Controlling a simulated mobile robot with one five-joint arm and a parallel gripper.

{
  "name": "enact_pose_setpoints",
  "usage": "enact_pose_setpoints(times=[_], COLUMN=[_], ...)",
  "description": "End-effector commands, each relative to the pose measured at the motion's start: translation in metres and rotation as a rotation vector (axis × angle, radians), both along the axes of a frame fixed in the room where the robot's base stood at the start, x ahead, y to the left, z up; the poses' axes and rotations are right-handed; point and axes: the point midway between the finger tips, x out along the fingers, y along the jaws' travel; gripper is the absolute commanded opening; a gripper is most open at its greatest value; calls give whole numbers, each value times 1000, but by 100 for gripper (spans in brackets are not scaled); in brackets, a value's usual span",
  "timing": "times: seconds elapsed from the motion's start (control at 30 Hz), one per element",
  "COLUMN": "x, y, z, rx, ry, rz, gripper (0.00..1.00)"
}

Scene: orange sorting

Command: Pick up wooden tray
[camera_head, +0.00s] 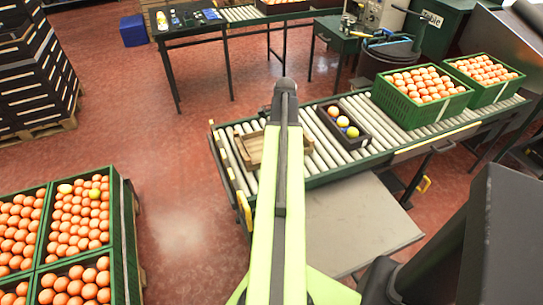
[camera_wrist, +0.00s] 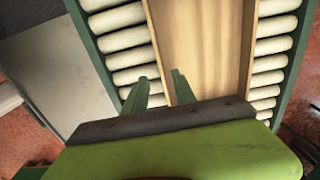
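The wooden tray (camera_head: 249,149) lies on the roller conveyor in the head view, partly hidden behind my arm. In the wrist view the tray (camera_wrist: 205,45) shows its flat light-brown floor and its long side walls. My gripper (camera_wrist: 160,75) has two green fingers, spread apart with a gap between them. In that view the tray's left wall runs toward the gap, with the left finger over the rollers and the right finger over the tray floor. I cannot tell whether either finger touches the wall or how high they are. In the head view the gripper is hidden.
The roller conveyor (camera_head: 321,141) has green side rails. A dark tray (camera_head: 358,135) with a few coloured balls stands right of the wooden tray. Green crates (camera_head: 419,106) of oranges stand farther along. More orange-filled crates (camera_head: 117,225) are at the lower left. Red floor (camera_head: 180,185) is clear.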

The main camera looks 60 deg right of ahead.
Motion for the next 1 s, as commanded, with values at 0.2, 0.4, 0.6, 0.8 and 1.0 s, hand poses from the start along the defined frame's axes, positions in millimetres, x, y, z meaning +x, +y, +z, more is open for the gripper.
enact_pose_setpoints(times=[0.2, 0.4, 0.6, 0.8, 1.0], x=[0, 2, 5, 4, 4], y=[0, 1, 3, 3, 3], z=[-17, -34, -68, -68, -67], rx=[0, 0, 0, 0, 0], ry=[0, 0, 0, 0, 0], rz=[0, 0, -1, -1, -1], gripper=[32, 32, 32, 32, 17])
